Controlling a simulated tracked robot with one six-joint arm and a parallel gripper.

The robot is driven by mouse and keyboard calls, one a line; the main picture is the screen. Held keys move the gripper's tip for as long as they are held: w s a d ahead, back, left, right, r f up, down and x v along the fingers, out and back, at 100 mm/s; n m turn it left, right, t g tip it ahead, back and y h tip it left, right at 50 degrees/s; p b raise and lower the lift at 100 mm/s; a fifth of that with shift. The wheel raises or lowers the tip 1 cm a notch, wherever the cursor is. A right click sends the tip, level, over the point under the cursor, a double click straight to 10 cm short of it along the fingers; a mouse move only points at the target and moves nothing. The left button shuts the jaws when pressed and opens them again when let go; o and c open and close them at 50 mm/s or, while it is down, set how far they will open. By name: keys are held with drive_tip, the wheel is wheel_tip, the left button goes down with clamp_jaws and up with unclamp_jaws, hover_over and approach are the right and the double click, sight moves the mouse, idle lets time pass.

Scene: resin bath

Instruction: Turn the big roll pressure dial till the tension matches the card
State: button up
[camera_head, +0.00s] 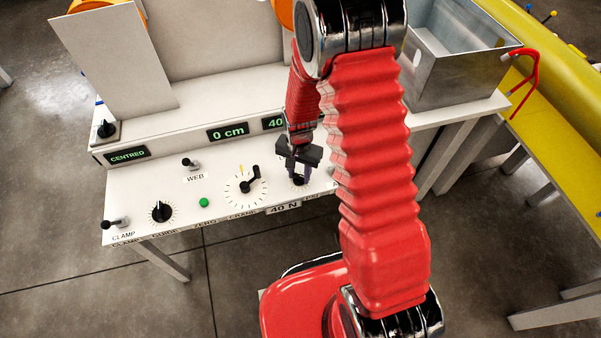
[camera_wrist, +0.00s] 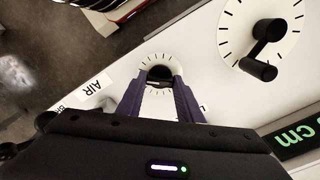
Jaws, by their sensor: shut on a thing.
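My gripper (camera_head: 299,176) points down at the panel and is shut on the black knob of a small dial with tick marks around it. In the wrist view my gripper (camera_wrist: 161,82) has a finger on each side of the dial knob (camera_wrist: 160,70). Its label is mostly hidden, so I cannot confirm it is the pressure dial. The card (camera_head: 285,208) below it on the panel edge reads 40 N. A green display (camera_head: 274,122) shows 40, its right part hidden behind my arm.
A larger dial with a black crank (camera_head: 246,186) stands just left; it also shows in the wrist view (camera_wrist: 265,48). Further left are a guide dial (camera_head: 162,211), a green button (camera_head: 204,203) and a clamp lever (camera_head: 116,223). A metal tank (camera_head: 450,75) stands at the right.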

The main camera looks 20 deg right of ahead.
sight(299, 175)
drive_tip(key=shift+w+m, duration=0.1)
drive_tip(key=shift+m, duration=0.3)
drive_tip(key=o, duration=1.1)
wheel_tip(299, 175, up, 14)
drive_tip(key=shift+f, duration=0.1)
idle(0.4)
idle(0.5)
